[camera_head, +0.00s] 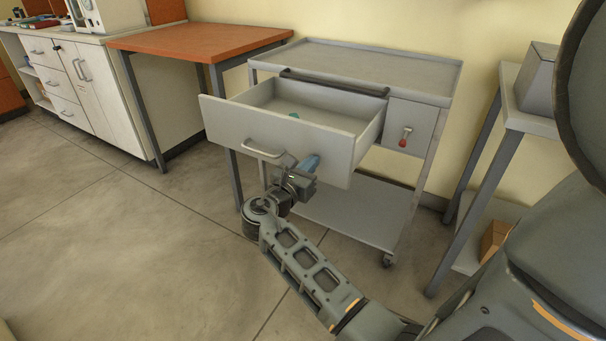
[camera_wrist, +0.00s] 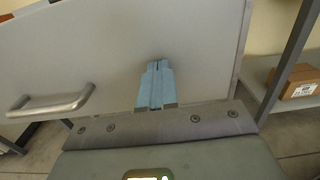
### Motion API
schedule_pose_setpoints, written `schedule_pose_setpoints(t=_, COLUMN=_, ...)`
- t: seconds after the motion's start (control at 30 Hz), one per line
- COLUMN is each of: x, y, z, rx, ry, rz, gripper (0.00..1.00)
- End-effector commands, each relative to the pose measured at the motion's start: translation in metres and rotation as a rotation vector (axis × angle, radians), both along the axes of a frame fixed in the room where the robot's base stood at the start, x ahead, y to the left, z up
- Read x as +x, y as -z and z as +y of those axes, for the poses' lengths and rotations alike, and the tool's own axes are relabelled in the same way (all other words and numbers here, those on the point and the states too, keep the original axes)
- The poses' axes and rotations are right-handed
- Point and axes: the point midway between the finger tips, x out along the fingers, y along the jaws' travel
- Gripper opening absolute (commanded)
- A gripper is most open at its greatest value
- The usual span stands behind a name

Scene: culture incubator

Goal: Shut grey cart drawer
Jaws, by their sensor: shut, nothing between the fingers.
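The grey cart (camera_head: 395,66) stands against the yellow wall. My gripper (camera_head: 312,161) is in front of the drawer face, to the right of the handle (camera_head: 264,150). Its blue fingers (camera_wrist: 155,68) are shut together with nothing between them, tips at or very near the panel; I cannot tell whether they touch it.
A small side drawer (camera_head: 409,128) with a red-tipped key is closed. An orange-topped table (camera_head: 200,40) stands left of the cart. A grey stand (camera_head: 508,105) is at the right, with a cardboard box (camera_head: 494,240) low on it. The floor at left is clear.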

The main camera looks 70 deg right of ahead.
Motion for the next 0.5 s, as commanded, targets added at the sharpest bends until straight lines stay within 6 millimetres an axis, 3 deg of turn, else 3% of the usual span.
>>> schedule_pose_setpoints(t=0.5, x=-0.0014, y=-0.0003, z=-0.0054, rx=0.0, ry=0.0, rz=0.001, gripper=0.0)
